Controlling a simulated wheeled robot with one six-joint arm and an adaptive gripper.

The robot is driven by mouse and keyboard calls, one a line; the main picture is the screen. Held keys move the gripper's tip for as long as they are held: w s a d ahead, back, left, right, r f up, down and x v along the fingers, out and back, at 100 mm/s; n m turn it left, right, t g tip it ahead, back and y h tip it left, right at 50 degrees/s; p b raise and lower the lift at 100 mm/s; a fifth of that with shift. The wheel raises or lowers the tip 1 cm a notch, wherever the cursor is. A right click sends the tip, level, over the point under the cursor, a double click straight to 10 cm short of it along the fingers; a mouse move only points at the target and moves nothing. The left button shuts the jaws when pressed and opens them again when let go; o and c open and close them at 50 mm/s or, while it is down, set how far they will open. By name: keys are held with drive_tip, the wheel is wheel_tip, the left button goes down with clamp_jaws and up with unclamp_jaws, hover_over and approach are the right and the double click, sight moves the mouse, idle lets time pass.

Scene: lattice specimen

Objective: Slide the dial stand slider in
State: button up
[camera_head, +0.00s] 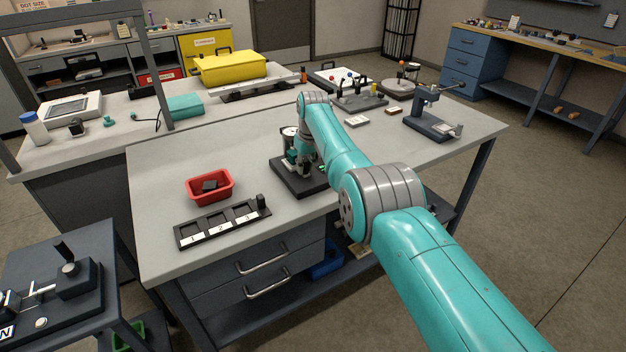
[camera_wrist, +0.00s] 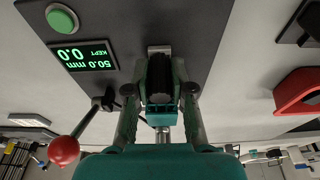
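The dial stand (camera_head: 300,187) stands on the light worktop, with a dark base and a pale round dial (camera_head: 289,133) on top. My gripper is down at it in the head view (camera_head: 304,165), where my arm hides part of the stand. In the wrist view, the stand's dark plate (camera_wrist: 205,22) carries a green button and a lit display (camera_wrist: 84,56) reading 50.0 mm and KEPT 0.0. A black ribbed block, seemingly the slider (camera_wrist: 160,84), sits between the fingertips of my gripper (camera_wrist: 161,80). The fingers press close on both sides, with no clear gap.
A red-balled lever (camera_wrist: 65,150) sticks out beside my gripper. A red bin (camera_head: 209,187) and a numbered black rack (camera_head: 221,221) stand left of the dial stand. A blue-grey fixture (camera_head: 432,124) stands farther right. The worktop's front left is bare.

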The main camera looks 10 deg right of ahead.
drive_tip(key=o, duration=0.4)
drive_tip(key=shift+v, duration=2.7)
